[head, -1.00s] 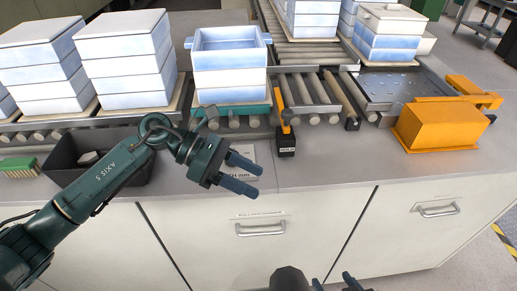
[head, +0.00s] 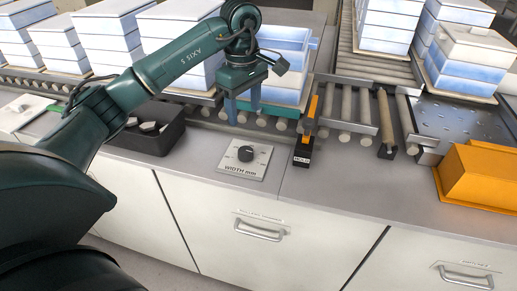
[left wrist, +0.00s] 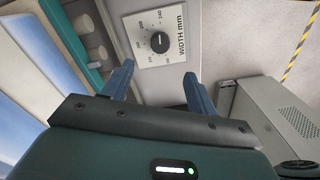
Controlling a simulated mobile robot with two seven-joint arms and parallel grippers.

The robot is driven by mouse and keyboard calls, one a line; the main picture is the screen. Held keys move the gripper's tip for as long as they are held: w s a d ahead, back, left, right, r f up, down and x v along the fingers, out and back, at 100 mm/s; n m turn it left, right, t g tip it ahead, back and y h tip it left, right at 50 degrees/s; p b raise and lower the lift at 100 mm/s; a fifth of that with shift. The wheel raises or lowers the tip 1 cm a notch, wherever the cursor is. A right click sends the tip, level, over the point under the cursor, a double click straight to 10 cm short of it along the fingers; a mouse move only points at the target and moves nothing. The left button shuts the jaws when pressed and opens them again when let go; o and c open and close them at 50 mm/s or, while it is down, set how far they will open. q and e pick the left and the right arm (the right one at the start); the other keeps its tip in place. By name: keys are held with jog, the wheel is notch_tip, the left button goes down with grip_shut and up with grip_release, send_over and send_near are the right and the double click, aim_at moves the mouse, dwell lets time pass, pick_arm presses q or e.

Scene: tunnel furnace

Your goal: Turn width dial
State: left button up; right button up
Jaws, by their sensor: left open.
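The width dial (head: 246,154) is a round black knob on a pale plate (head: 228,168) marked "WIDTH mm", set on the grey counter. In the left wrist view the dial (left wrist: 159,41) shows with a number scale around it and a white pointer mark. My left gripper (head: 243,108) is open and empty, fingers pointing down, above and behind the dial in the head view. In the left wrist view the dial appears beyond and between the spread fingertips (left wrist: 159,72), apart from both. My right gripper is not in view.
An orange-handled lever (head: 308,128) on a black base marked "HOLD" stands right of the dial plate. A black bin (head: 150,140) lies left of it. A roller conveyor (head: 352,112) with stacked white-blue boxes runs behind.

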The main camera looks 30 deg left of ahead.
aim_at(245, 150)
pick_arm(q)
notch_tip(245, 150, down, 13)
jog(key=shift+a+f+p, duration=0.1)
jog(key=shift+p, duration=0.7)
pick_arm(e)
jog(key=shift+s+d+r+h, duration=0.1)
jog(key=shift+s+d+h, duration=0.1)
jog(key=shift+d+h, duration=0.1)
pick_arm(q)
jog(key=c, duration=1)
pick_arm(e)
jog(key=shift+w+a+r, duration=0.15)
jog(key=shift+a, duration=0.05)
